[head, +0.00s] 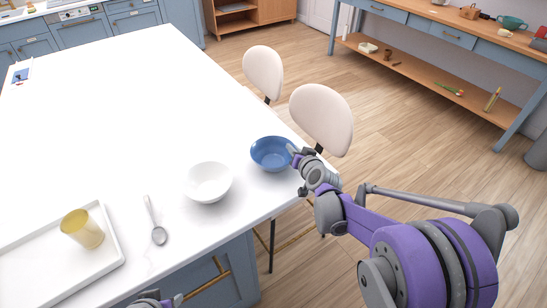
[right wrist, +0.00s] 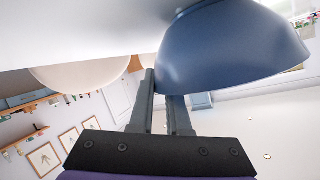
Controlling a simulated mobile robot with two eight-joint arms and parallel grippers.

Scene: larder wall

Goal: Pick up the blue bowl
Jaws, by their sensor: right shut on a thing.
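The blue bowl (head: 271,155) sits near the right edge of the white table, upright. My right gripper (head: 295,154) is at the bowl's right side, shut on its rim. In the right wrist view the bowl (right wrist: 228,48) fills the upper right, and the fingers of my right gripper (right wrist: 162,100) reach up to its side, one finger partly hidden behind the bowl. I cannot tell if the bowl is clear of the table. A small part of my left gripper (head: 156,300) shows at the bottom edge; its fingers are not clear.
A white bowl (head: 209,182) stands just left of the blue bowl. A spoon (head: 156,222) and a white tray (head: 112,262) with a yellow cup (head: 82,229) lie further left. Two pale chairs (head: 321,119) stand along the table's right side. The table's far part is mostly clear.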

